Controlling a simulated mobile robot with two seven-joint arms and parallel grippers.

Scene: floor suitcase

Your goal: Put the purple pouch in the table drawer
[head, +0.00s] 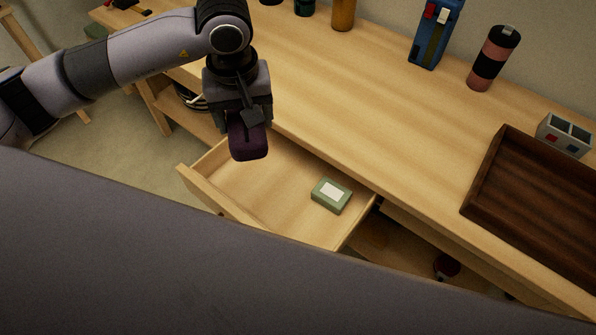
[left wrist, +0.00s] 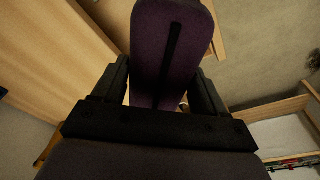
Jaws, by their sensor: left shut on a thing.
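The purple pouch (head: 249,143) is dark and rounded and hangs below my left gripper (head: 242,112) in the head view. The left gripper is shut on it; in the left wrist view the pouch (left wrist: 170,45) stands between the two black fingers (left wrist: 165,92), with a dark strip down its face. The table drawer (head: 262,192) is pulled open under the table top. The pouch is over the drawer's back left part, apart from its floor as far as I can tell. My right gripper is not in view.
A green box with a white label (head: 331,195) lies in the drawer's right part. The table top (head: 390,110) holds a dark wooden tray (head: 545,205), a grey divided holder (head: 564,134), a striped bottle (head: 493,58) and a blue container (head: 435,35). The drawer's left part is bare.

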